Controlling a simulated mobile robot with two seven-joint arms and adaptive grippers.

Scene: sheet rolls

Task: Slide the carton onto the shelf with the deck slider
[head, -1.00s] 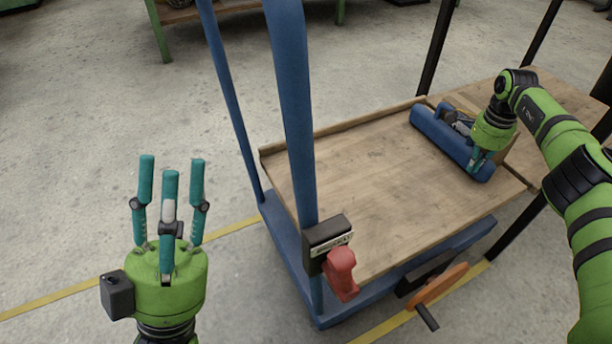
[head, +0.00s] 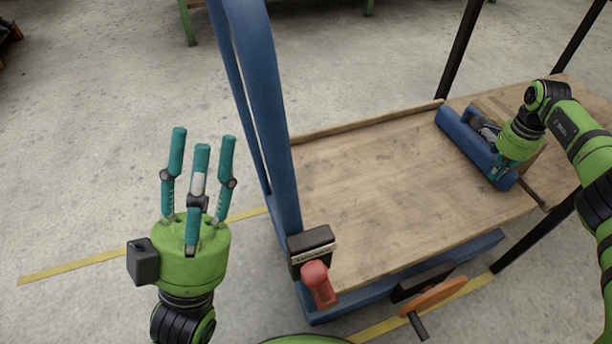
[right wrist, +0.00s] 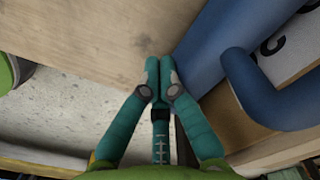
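The deck slider (head: 462,137), a blue bar with a loop handle, lies across the far right end of the cart's wooden deck (head: 370,185). Behind it, the carton (head: 525,165) shows only in part, brown with a pale label; a lettered label also shows beyond the bar in the right wrist view (right wrist: 285,45). The wooden shelf (head: 565,100) adjoins the deck's far right end. My right gripper (head: 500,170) is at the slider's near end; its fingers (right wrist: 160,72) are together beside the bar, with nothing seen between them. My left gripper (head: 200,150) is raised, open and empty, left of the cart.
The cart's blue uprights (head: 265,110) stand between my left gripper and the deck. A red handle (head: 318,285) and an orange wheel (head: 435,296) are on the cart's near side. Black shelf posts (head: 460,50) rise beyond the deck.

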